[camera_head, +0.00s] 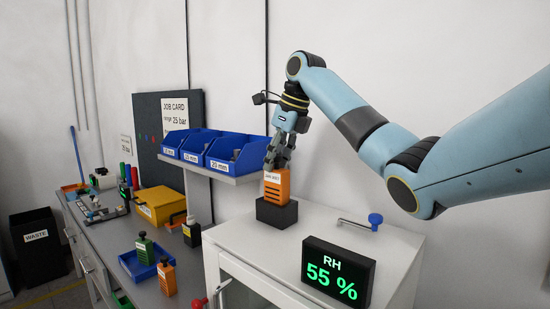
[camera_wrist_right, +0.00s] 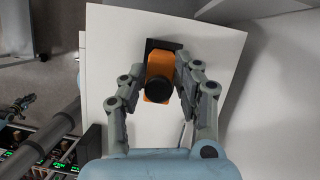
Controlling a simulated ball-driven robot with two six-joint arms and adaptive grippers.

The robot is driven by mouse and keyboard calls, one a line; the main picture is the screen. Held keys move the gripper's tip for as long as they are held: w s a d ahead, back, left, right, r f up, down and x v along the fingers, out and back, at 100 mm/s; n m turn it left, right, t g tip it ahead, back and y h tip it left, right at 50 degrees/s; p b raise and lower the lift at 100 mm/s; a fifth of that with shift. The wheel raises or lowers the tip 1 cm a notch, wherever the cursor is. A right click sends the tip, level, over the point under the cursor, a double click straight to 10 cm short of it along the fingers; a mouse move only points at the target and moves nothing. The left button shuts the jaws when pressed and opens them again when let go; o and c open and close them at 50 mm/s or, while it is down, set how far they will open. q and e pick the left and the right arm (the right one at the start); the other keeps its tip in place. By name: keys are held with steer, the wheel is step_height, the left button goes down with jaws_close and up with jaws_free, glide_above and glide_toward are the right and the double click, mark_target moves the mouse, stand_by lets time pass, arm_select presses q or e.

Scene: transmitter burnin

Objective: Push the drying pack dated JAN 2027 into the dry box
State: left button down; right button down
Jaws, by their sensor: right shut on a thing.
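An orange drying pack (camera_head: 277,187) with a white label stands at a black socket (camera_head: 276,213) on top of the white dry box (camera_head: 330,238). The label's print is too small to read surely. My right gripper (camera_head: 277,160) is shut on the pack's upper part from above. In the right wrist view, the orange pack (camera_wrist_right: 160,72) with its round black top sits between the fingers (camera_wrist_right: 160,88), over the dark socket (camera_wrist_right: 165,45). Whether the pack is fully seated is hidden. My left gripper is not seen in the head view.
A display reading RH 55 % (camera_head: 338,272) and a blue-knobbed handle (camera_head: 375,220) are on the dry box. Left, the bench holds a green pack (camera_head: 145,250), another orange pack (camera_head: 167,278) and a yellow box (camera_head: 160,205).

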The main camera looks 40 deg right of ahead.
mark_target(277, 169)
steer(key=shift+f, duration=1.95)
steer(key=c, duration=0.9)
jaws_free()
steer(key=shift+o, duration=0.2)
steer(key=v, duration=1.2)
steer(key=shift+f, duration=0.2)
